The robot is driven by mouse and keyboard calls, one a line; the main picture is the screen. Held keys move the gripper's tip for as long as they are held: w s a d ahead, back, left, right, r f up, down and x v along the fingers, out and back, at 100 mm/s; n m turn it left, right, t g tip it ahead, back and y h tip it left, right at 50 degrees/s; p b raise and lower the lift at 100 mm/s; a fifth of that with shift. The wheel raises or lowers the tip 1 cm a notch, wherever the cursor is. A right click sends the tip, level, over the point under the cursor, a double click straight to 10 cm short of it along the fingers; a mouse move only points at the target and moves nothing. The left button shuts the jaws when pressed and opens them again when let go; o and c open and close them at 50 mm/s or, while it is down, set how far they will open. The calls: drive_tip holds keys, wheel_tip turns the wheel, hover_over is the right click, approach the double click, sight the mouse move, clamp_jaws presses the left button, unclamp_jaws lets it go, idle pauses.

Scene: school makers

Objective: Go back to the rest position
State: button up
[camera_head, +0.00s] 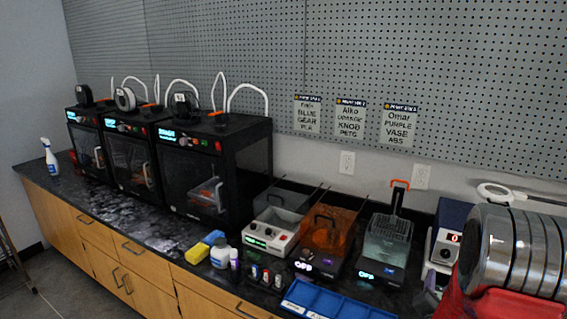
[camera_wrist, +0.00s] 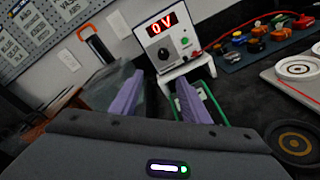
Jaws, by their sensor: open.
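My gripper (camera_wrist: 160,98) shows in the wrist view with its two purple fingers apart and nothing between them. It points toward a white power supply (camera_wrist: 167,40) with a red "0 V" display, apart from it. In the head view the same power supply (camera_head: 443,246) stands at the right, partly hidden by my silver and red arm (camera_head: 515,255). The fingertips are not clearly visible in the head view.
Three black 3D printers (camera_head: 207,165) stand on the dark counter (camera_head: 140,222). A grey bath, an orange bath (camera_head: 327,238) and a basket bath (camera_head: 388,240) stand right of them. A blue tray (camera_head: 335,303) lies in front. A mat (camera_wrist: 270,45) holds several small parts.

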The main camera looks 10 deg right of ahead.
drive_tip(key=s+a+r+m+g+y, duration=0.15)
drive_tip(key=a+r+m+y, duration=0.35)
drive_tip(key=a, duration=0.5)
drive_tip(key=s+a+r+m+g+y, duration=0.1)
drive_tip(key=a+r+m+g+y, duration=0.1)
drive_tip(key=a+r+m, duration=0.65)
drive_tip(key=s+a+m+g+y, duration=0.1)
drive_tip(key=s+a+m, duration=0.3)
drive_tip(key=s+a, duration=0.4)
drive_tip(key=s+a+r+m+g+y, duration=0.1)
drive_tip(key=s+a+m+g, duration=0.2)
drive_tip(key=s+a, duration=0.5)
drive_tip(key=s+m, duration=0.1)
drive_tip(key=s, duration=0.5)
drive_tip(key=shift+r+y, duration=0.25)
drive_tip(key=shift+y, duration=0.15)
drive_tip(key=shift+g, duration=0.25)
